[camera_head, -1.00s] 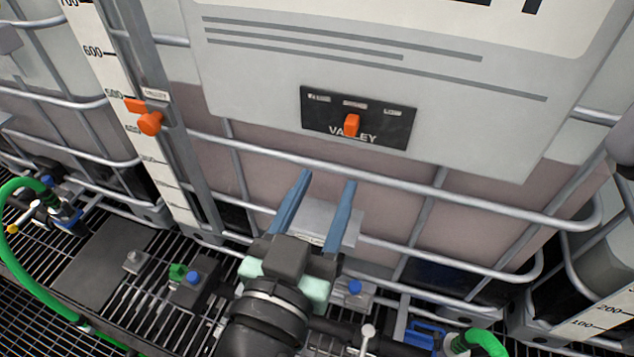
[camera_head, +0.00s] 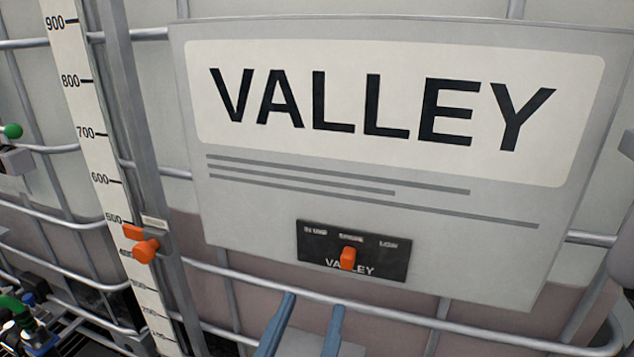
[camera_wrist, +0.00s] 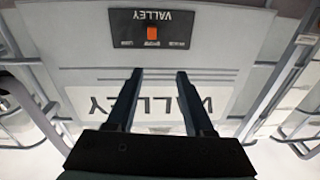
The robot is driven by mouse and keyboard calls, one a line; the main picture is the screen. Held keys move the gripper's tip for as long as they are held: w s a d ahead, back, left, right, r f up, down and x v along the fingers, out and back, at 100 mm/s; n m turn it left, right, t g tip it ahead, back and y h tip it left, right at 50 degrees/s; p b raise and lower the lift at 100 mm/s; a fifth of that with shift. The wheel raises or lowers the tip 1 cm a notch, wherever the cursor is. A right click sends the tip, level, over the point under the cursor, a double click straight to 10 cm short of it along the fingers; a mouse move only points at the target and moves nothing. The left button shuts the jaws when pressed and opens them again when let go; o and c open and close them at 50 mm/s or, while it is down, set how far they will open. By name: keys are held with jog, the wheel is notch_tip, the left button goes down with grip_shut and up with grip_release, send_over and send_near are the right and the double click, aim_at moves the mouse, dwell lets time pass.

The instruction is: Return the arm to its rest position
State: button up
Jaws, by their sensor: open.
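My gripper (camera_head: 312,312) shows at the bottom middle of the head view, its two blue fingers apart with nothing between them. The rest of my arm is below the picture edge. In the wrist view my gripper (camera_wrist: 154,75) is also open and empty, pointing at the VALLEY board (camera_wrist: 225,60), which appears upside down. In the head view the VALLEY board (camera_head: 240,190) hangs on the tote above and behind the fingers. A black switch panel (camera_head: 380,255) with an orange knob (camera_head: 347,258) is just above the fingertips.
A scale (camera_head: 93,150) with an orange pointer (camera_head: 146,250) stands at left. Metal cage bars (camera_head: 400,314) cross the tote below the board. A green hose (camera_head: 14,306) and fittings show at the lower left. A green knob (camera_head: 12,131) is at the left edge.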

notch_tip(320, 180, up, 22)
jog(key=s+d+n+t+y+b, duration=0.1)
jog(key=s+n+t+y+b, duration=0.1)
jog(key=t+b, duration=0.5)
jog(key=n+t+y, duration=0.1)
jog(key=t+y, duration=0.1)
jog(key=shift+s+f+n+y, duration=0.15)
jog(key=shift+s+n+y, duration=0.15)
jog(key=shift+s+y, duration=0.1)
